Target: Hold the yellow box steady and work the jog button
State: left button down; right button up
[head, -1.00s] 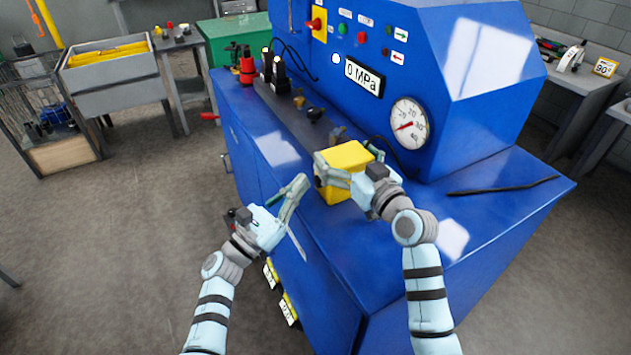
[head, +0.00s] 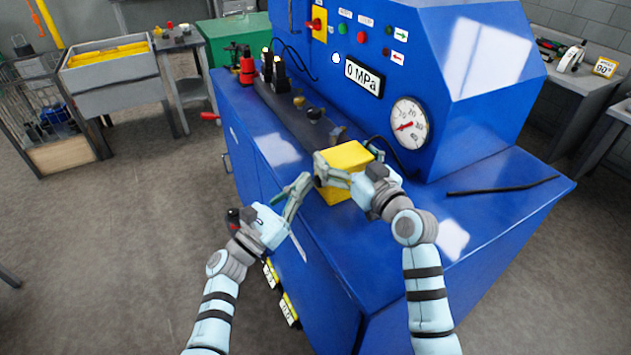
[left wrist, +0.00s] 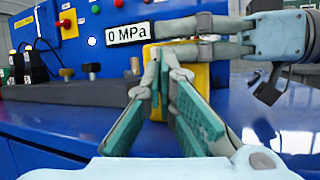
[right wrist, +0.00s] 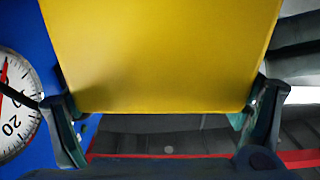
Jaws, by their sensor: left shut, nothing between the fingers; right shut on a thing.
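The yellow box (head: 347,156) sits on the blue machine's top, below the pressure gauge. My right gripper (head: 350,171) is shut on it, one finger on each side; in the right wrist view the box (right wrist: 160,55) fills the space between the fingers (right wrist: 160,118). My left gripper (head: 304,182) is shut and empty, its tips close to the box's left-hand face. In the left wrist view its fingertips (left wrist: 157,62) overlap the box (left wrist: 198,75), with the right gripper's fingers above. I cannot tell whether they touch. The jog button is not visible; the tips cover part of that face.
The blue machine (head: 270,150) carries a 0 MPa display (head: 364,76), a round gauge (head: 409,124) and panel buttons. A dark rail (head: 300,118) with black and red fittings lies behind the box. A black rod (head: 503,187) lies right.

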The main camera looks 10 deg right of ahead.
pick_arm(q)
jog(key=shift+w+d, duration=0.2)
jog(key=shift+d, duration=0.3)
dwell(0.8)
jog(key=shift+a, duration=0.15)
jog(key=shift+s+a, duration=0.35)
jog(key=shift+a, duration=0.4)
jog(key=a, duration=0.1)
jog(key=s+a, duration=0.1)
jog(key=a, duration=0.1)
jog(key=s+a, duration=0.1)
jog(key=shift+a, duration=0.3)
jog(key=shift+w, duration=0.1)
pick_arm(e)
jog(key=o, duration=1.3)
